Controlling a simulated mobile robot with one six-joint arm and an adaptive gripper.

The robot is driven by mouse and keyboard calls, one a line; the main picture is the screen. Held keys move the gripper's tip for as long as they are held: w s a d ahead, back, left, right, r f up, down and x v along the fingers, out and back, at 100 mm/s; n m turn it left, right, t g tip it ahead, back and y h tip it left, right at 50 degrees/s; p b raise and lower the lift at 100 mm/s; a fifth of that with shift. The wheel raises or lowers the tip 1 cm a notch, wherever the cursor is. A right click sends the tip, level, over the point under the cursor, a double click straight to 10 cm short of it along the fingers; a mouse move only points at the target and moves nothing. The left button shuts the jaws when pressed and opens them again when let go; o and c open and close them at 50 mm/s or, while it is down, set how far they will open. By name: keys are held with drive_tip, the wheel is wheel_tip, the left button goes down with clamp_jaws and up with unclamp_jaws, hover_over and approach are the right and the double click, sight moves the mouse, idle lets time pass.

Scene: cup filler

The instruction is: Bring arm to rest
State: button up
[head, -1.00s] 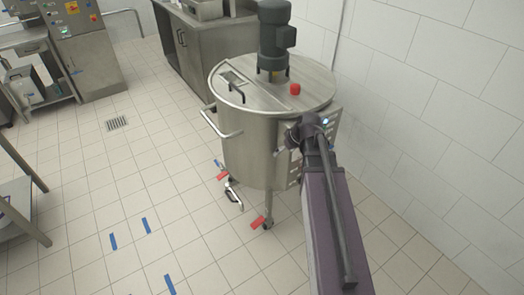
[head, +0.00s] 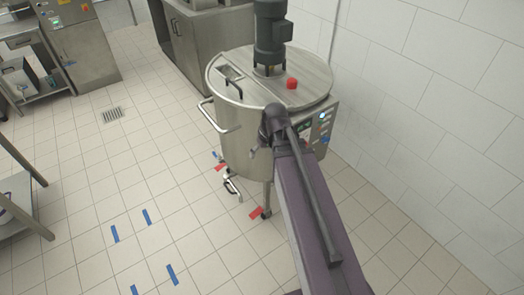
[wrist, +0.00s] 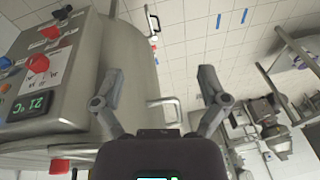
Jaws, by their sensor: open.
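My gripper (wrist: 160,88) is open and empty in the wrist view, with its two fingers spread wide apart. Between and beyond the fingers are the side of a steel tank and the tiled floor. In the head view my arm reaches forward to the front of the round steel tank (head: 240,150), and my gripper is hidden or too small to make out there. The control panel (head: 317,128) on the tank's right side shows just past the arm. It also shows at the left of the wrist view (wrist: 42,80), with red knobs and a green display.
A dark motor (head: 271,35) and a red knob (head: 292,83) sit on the tank lid. A white tiled wall (head: 430,90) is close on the right. A steel cabinet (head: 200,40) stands behind. The tiled floor at left is open, with blue tape marks (head: 146,217).

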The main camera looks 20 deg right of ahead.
drive_tip(key=s+a+m+g+h, duration=0.1)
drive_tip(key=s+a, duration=0.3)
drive_tip(key=s, duration=0.2)
drive_tip(key=shift+a+f+m+g+h, duration=0.2)
drive_tip(key=shift+a+m+g+h, duration=0.1)
drive_tip(key=shift+g+h, duration=0.1)
drive_tip(key=shift+w, duration=0.1)
drive_tip(key=shift+c, duration=0.2)
idle(1.2)
